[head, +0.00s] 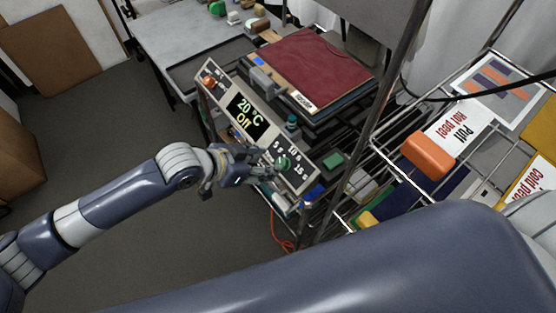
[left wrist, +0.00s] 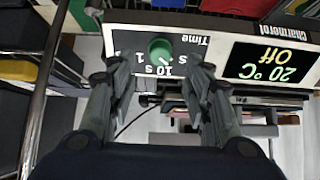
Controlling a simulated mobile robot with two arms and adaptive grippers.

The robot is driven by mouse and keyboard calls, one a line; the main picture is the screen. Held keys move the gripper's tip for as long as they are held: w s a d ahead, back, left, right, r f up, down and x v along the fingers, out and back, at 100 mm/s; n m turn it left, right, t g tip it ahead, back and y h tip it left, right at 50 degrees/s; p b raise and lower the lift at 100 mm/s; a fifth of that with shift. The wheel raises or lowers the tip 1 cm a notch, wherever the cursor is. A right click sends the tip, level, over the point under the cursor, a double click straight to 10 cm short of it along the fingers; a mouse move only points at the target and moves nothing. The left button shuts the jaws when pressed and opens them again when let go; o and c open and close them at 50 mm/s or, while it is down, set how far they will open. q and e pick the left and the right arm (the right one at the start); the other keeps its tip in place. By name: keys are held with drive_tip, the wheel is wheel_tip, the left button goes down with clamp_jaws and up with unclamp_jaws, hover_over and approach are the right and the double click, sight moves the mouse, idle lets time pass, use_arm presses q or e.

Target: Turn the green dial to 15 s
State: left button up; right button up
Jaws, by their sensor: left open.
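The green dial (head: 284,163) sits on the right part of a slanted control panel, among white marks reading 5 s, 10 s and 15 s. My left gripper (head: 262,168) is open, close in front of the dial. In the left wrist view, the fingers of my left gripper (left wrist: 162,78) stand apart on either side below the dial, and partly cover the marks. My right gripper is out of view.
The panel's display (head: 246,114) reads 20 °C Off. A red knob (head: 209,82) is at its left end. A dark red press pad (head: 312,55) lies behind. A wire rack with an orange block (head: 428,153) stands at right. Open floor lies left.

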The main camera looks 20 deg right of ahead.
sight(280, 163)
use_arm(q)
drive_tip(key=p+x, duration=0.1)
drive_tip(key=x, duration=0.6)
drive_tip(key=shift+d+f, duration=0.1)
drive_tip(key=shift+d, duration=0.1)
drive_tip(key=c, duration=1.1)
